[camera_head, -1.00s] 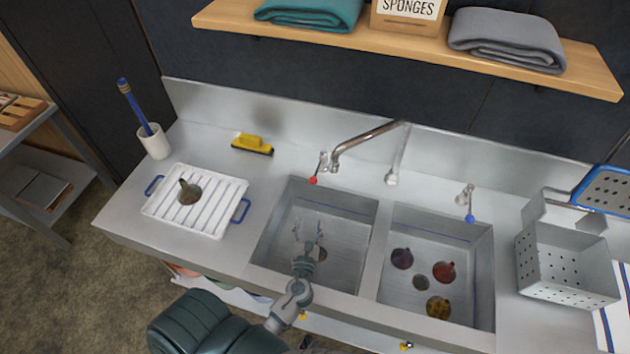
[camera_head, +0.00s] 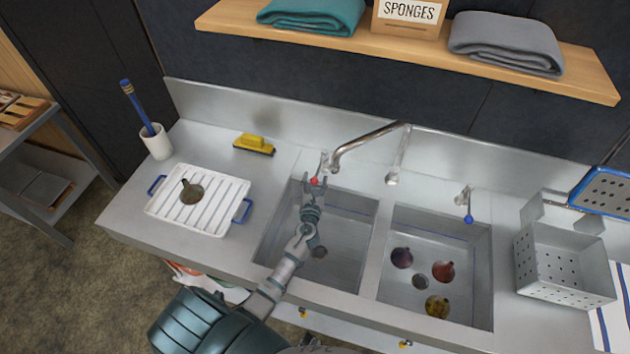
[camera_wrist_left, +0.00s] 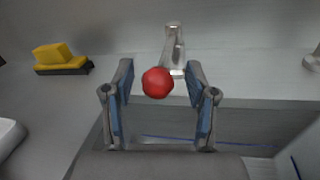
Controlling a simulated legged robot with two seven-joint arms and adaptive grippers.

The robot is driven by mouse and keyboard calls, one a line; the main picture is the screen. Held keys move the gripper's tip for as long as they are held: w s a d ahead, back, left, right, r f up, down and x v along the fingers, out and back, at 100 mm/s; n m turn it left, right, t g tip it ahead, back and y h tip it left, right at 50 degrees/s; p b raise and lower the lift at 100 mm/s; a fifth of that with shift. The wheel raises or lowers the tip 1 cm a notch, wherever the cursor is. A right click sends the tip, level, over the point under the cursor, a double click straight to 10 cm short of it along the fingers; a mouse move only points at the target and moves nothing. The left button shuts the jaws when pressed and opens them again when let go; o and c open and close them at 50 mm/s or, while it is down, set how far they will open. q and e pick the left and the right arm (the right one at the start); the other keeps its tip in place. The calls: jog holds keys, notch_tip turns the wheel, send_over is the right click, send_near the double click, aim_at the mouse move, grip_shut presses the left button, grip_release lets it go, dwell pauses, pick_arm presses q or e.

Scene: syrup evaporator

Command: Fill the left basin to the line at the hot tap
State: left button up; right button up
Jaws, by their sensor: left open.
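The hot tap, a metal handle with a red knob (camera_head: 315,181), stands behind the left basin (camera_head: 345,225). My left gripper (camera_head: 314,186) is open at the knob. In the left wrist view the red knob (camera_wrist_left: 158,82) shows between the fingertips of my left gripper (camera_wrist_left: 160,88), with a gap on each side. I see no water stream. A drain (camera_head: 319,252) shows on the basin floor, and a blue line (camera_wrist_left: 170,138) shows on its wall in the left wrist view. My right gripper is not seen.
The right basin (camera_head: 480,290) holds several round, coloured objects. A blue-knobbed tap (camera_head: 468,218) stands behind it. A white rack (camera_head: 160,220) with a brownish object, a yellow brush (camera_head: 254,143) and a cup (camera_head: 155,143) are left. A perforated metal basket (camera_head: 560,265) is right.

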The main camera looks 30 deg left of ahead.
pick_arm(q)
jog(key=shift+c, duration=0.7)
jog(key=shift+a, duration=0.2)
grip_shut()
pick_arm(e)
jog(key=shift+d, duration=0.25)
